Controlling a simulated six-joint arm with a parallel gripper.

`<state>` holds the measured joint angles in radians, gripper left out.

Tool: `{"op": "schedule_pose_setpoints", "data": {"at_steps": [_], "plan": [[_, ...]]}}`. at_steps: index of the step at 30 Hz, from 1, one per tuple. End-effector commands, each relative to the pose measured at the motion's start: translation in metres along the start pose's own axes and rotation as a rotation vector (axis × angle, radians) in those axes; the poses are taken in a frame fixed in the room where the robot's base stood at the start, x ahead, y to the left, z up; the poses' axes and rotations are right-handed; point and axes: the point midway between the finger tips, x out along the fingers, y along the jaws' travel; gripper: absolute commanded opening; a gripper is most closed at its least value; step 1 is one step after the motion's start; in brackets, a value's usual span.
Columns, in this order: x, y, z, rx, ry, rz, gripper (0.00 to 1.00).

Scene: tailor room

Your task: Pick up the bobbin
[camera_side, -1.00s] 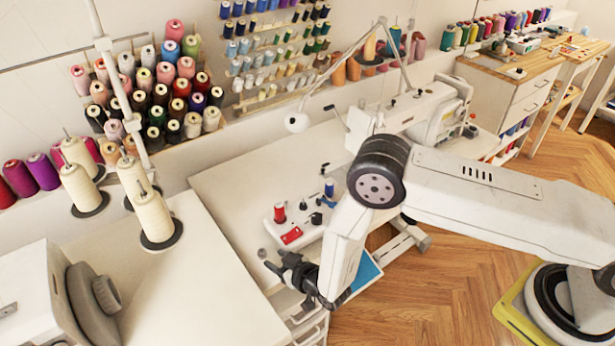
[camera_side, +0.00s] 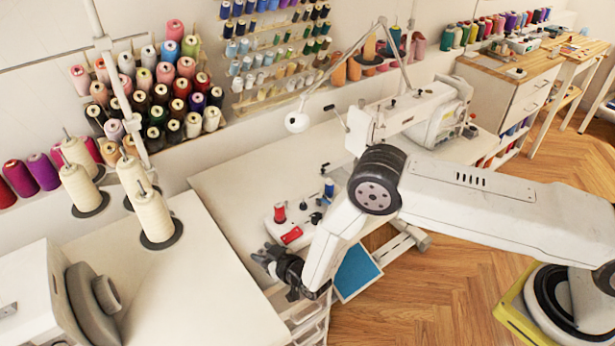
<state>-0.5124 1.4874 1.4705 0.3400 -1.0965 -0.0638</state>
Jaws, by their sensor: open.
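My gripper (camera_side: 264,257) is low over the front left part of the white sewing table (camera_side: 228,190), with its dark fingers pointing left. It is open. A small grey piece, which looks like the bobbin, stood at this spot in the earlier view. The fingers now cover that spot, so I cannot make the piece out or tell whether it lies between them.
Behind my gripper, a red spool (camera_side: 279,212), a red flat item (camera_side: 291,235), a blue spool (camera_side: 329,188) and small dark parts stand close together. A sewing machine (camera_side: 400,112) is at the back. The table's left part is clear. A blue panel (camera_side: 357,270) is below right.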

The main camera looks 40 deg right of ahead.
Motion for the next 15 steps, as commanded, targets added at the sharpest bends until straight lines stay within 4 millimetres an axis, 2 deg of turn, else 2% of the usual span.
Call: {"op": "schedule_pose_setpoints", "data": {"at_steps": [10, 15], "plan": [[-0.0002, 0.0, 0.0, 0.0, 0.0, 0.0, 0.51], [-0.0003, 0.0, 0.0, 0.0, 0.0, 0.0, 0.0]]}}
